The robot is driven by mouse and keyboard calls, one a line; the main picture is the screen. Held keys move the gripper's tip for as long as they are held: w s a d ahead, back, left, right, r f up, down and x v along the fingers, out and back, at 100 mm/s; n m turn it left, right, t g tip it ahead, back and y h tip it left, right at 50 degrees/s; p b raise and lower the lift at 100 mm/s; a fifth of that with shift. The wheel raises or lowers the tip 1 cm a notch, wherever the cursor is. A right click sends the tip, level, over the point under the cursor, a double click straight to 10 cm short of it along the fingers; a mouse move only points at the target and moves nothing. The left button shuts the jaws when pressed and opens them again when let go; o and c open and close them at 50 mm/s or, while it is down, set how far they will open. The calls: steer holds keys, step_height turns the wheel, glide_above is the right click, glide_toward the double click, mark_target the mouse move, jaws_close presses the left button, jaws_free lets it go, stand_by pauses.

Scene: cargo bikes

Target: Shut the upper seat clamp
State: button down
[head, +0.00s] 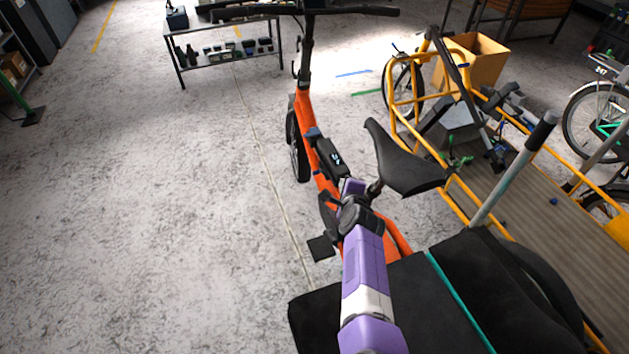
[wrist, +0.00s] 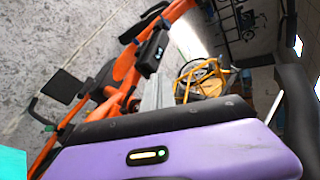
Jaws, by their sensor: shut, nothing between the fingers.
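The orange bike (head: 304,106) stands in the middle of the head view, with its black saddle (head: 405,165) and a short dark seat post (head: 374,190) under it. My purple arm reaches up from the bottom, and my gripper (head: 353,188) is beside the seat post, just left of and below the saddle. The gripper is shut and empty. The upper seat clamp cannot be made out; my wrist and the saddle cover that area.
A yellow cargo bike (head: 405,118) with a cardboard box (head: 478,60) stands at right. A low table (head: 225,60) is at back left. The floor on the left is clear.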

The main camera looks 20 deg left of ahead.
steer(key=s+a+r+p, duration=0.4)
steer(key=s+r, duration=0.2)
steer(key=r, duration=0.1)
steer(key=shift+s, duration=0.15)
stand_by(0.3)
